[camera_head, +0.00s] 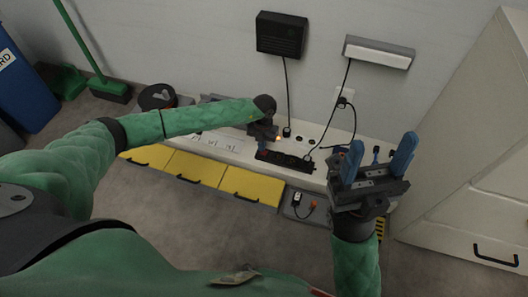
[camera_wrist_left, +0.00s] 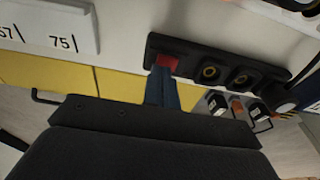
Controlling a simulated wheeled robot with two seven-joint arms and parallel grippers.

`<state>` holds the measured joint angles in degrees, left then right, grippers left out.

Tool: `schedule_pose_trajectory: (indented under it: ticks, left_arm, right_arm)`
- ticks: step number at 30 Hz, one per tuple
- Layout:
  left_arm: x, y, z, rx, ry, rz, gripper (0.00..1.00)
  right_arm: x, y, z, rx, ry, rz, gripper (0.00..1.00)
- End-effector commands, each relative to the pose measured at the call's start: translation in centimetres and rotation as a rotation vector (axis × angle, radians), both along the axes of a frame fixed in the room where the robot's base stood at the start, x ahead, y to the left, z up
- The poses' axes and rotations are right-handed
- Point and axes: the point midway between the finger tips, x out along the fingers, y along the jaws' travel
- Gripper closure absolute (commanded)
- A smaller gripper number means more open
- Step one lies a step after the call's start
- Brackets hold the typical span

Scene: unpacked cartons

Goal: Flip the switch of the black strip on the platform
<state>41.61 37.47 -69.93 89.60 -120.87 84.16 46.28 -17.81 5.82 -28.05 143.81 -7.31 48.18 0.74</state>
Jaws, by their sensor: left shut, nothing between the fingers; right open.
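The black strip (camera_head: 290,161) lies on the white platform (camera_head: 325,171) against the wall. In the left wrist view the strip (camera_wrist_left: 222,70) shows a red switch (camera_wrist_left: 168,61) at its left end and round sockets to the right. My left gripper (camera_head: 263,149) is at the strip's left end. In the left wrist view its blue fingers (camera_wrist_left: 163,73) are together and empty, with their tips at the red switch's lower edge. I cannot tell whether they touch it. My right gripper (camera_head: 380,155) is open and empty, in front of the platform's right part.
Yellow drawer fronts (camera_head: 195,171) line the platform's front. A black box (camera_head: 281,35) and a grey-white fixture (camera_head: 379,52) hang on the wall with cables running down. A pale cabinet (camera_head: 470,160) stands at right. A green broom (camera_head: 95,70) and blue bin (camera_head: 22,90) stand at left.

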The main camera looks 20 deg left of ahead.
Motion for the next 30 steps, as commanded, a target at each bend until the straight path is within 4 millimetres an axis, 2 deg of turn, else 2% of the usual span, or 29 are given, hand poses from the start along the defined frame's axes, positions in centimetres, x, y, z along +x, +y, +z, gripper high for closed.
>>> schedule_pose_trajectory:
  ticks: [30]
  left_arm:
    - [0.0, 0.0, -1.2, 0.000, 0.000, 0.000, 1.00]
  right_arm:
    - [0.0, 0.0, -0.4, 0.000, 0.000, 0.000, 0.44]
